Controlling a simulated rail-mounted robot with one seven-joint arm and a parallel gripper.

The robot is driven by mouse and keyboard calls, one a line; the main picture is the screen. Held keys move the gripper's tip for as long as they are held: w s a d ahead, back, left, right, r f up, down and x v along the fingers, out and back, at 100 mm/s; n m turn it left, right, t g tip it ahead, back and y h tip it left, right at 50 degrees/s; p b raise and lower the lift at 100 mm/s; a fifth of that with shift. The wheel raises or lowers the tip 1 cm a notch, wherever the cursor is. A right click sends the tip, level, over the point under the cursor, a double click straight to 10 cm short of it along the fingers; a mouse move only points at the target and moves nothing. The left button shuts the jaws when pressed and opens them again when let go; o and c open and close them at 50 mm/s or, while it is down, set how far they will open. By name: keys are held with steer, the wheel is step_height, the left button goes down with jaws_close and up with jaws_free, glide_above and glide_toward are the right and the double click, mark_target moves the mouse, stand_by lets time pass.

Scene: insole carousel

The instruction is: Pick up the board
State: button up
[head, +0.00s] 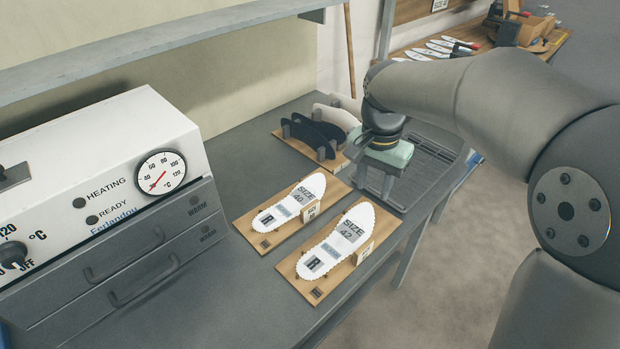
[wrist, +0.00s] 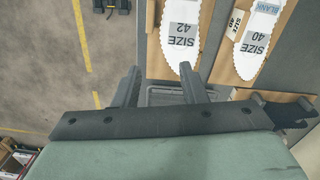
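Two light wooden boards lie side by side on the grey bench. The SIZE 42 board (head: 318,294) is nearer the bench's front edge and carries a white insole (head: 338,243) marked R. The SIZE 40 board (head: 263,243) lies to its left with a similar white insole (head: 291,201). My gripper (head: 375,187) is beyond the far ends of both boards, pointing down, open and empty. In the wrist view, my gripper's two fingers (wrist: 160,70) are spread apart. The SIZE 42 board (wrist: 153,50) and SIZE 40 board (wrist: 225,62) lie ahead of them there.
A third wooden board (head: 287,144) with dark upright pieces stands farther back. A white heater unit (head: 90,150) with drawers fills the left. A shelf (head: 150,50) runs above the bench. A dark ribbed tray (head: 432,158) sits beside my gripper. Bare bench lies left of the boards.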

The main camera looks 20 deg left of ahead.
steer(key=m, duration=0.2)
glide_above(310, 205)
steer(key=d, duration=0.1)
steer(key=shift+a+f+p, duration=0.15)
steer(key=shift+f+p, duration=0.45)
steer(key=shift+f, duration=2.3)
steer(key=shift+a+f+p, duration=0.2)
steer(key=shift+f+p, duration=0.45)
steer(key=shift+f, duration=2.25)
steer(key=shift+a+f+p, duration=0.15)
steer(key=shift+f+p, duration=0.45)
steer(key=shift+f, duration=2.3)
jaws_close()
